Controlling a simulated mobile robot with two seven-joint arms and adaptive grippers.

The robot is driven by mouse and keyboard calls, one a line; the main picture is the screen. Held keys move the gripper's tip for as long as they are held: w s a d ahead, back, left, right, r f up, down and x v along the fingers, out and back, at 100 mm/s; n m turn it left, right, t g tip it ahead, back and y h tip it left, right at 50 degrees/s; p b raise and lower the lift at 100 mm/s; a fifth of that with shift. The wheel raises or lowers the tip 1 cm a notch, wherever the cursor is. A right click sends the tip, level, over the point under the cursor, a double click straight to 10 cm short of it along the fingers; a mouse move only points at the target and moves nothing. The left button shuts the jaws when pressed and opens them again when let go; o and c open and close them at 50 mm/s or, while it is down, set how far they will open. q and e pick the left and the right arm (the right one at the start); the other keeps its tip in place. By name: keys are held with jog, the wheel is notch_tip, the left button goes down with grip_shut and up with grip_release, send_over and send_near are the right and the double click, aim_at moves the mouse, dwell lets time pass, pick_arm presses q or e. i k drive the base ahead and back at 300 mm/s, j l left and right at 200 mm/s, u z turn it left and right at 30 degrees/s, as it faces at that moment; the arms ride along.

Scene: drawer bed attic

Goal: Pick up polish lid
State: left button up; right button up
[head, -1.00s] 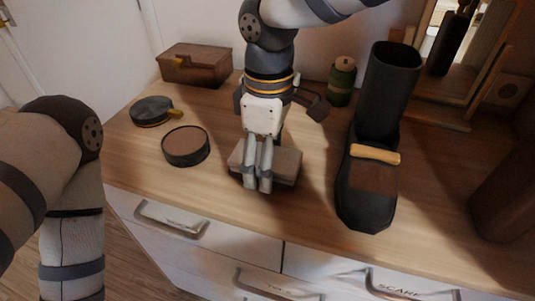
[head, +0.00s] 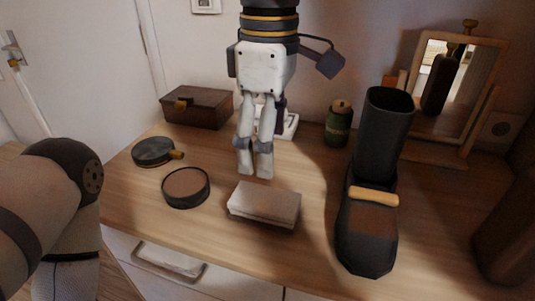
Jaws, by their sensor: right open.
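A dark round lid (head: 152,151) with a small brass tab on its right side lies flat on the dresser top (head: 310,168), left of centre. Just in front of it stands an open round tin (head: 185,187) with brown polish inside. My right gripper (head: 254,172) points down to the right of both, apart from the lid, its two fingers slightly parted and empty. It is behind a grey-brown block (head: 264,204). My left arm shows at the left edge, but its gripper is out of view.
A black boot (head: 367,225) with a tan-handled brush (head: 373,196) on it stands to the right. Behind are a wooden box (head: 197,106), a green bottle (head: 338,124) and a framed mirror (head: 452,80). Dresser top is bare between the block and boot.

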aim_at(153, 152)
jog(key=k, duration=1)
